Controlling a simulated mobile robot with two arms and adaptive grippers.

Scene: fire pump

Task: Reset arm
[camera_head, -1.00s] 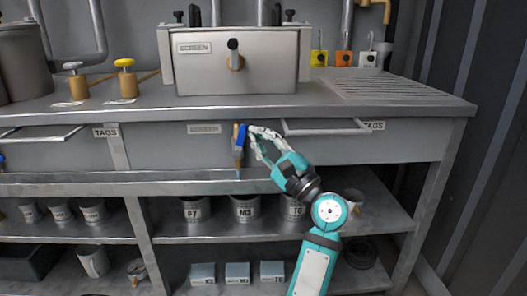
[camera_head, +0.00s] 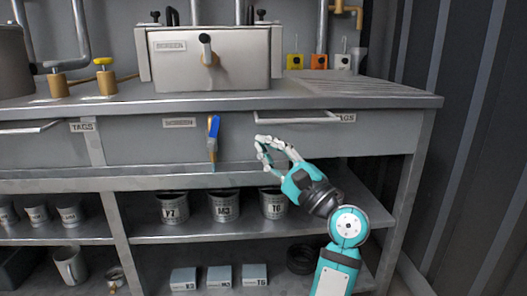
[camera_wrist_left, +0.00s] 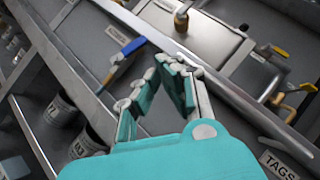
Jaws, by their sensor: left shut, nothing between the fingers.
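My left gripper (camera_head: 262,149) is in front of the grey drawer fronts in the head view, with its teal and white arm rising from the lower right. Its fingers are shut and empty. The fingertips also show in the wrist view (camera_wrist_left: 178,66), close to the bench front. The wrist view shows the same blue handle (camera_wrist_left: 130,48) beyond the fingers. My right gripper is in neither view.
A steel screen box (camera_head: 205,60) sits on the bench top. A drawer bar handle (camera_head: 298,119) is just above and right of my gripper. Labelled cups (camera_head: 223,205) stand on the shelf below.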

